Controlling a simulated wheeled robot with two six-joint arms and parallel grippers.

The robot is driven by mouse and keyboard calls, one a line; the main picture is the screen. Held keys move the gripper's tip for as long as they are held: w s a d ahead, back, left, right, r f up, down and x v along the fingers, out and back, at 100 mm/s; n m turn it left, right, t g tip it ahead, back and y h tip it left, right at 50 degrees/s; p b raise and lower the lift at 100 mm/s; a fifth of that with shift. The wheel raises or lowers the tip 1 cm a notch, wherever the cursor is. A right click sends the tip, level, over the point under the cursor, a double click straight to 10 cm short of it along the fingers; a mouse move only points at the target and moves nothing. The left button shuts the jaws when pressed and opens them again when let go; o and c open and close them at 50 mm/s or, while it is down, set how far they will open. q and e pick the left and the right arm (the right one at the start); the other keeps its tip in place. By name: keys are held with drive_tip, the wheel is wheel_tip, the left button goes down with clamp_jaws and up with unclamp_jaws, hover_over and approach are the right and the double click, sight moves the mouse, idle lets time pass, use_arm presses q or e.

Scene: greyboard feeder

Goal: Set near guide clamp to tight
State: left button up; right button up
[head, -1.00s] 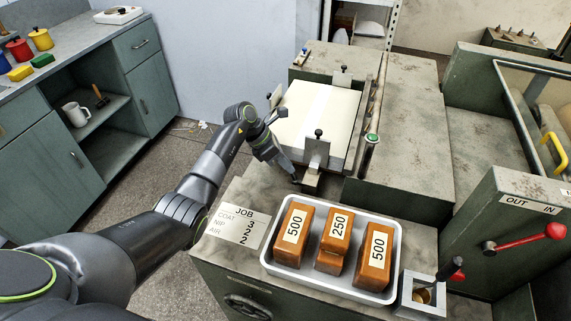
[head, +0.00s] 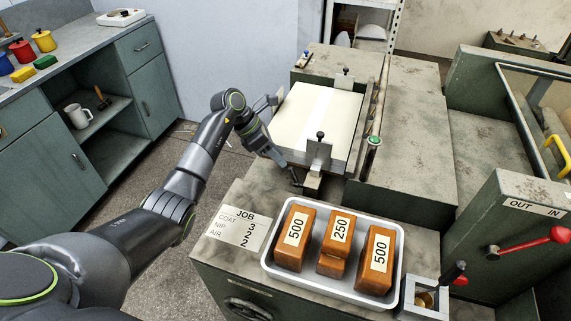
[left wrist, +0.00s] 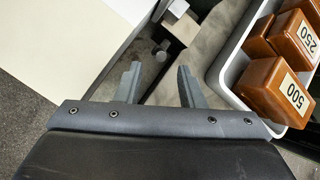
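The near guide (head: 318,153) is a grey metal plate with a black knob on top, standing at the near edge of the cream board stack (head: 318,113). Below it is a block with a small clamp piece (left wrist: 160,52), seen in the left wrist view just beyond my fingertips. I cannot tell its setting. My left gripper (head: 284,165) is beside the guide block, on its left. My right gripper is not in view.
A white tray (head: 399,262) with several brown weights marked 500 and 250 sits to the right of the gripper. A job card (head: 238,227) lies left of the tray. A red-handled lever (head: 530,242) is at far right.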

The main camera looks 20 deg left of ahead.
use_arm(q)
drive_tip(key=b+v, duration=0.1)
drive_tip(key=v, duration=1.1)
drive_tip(key=shift+r+b, duration=0.2)
drive_tip(key=shift+b, duration=0.15)
drive_tip(key=shift+a, duration=0.1)
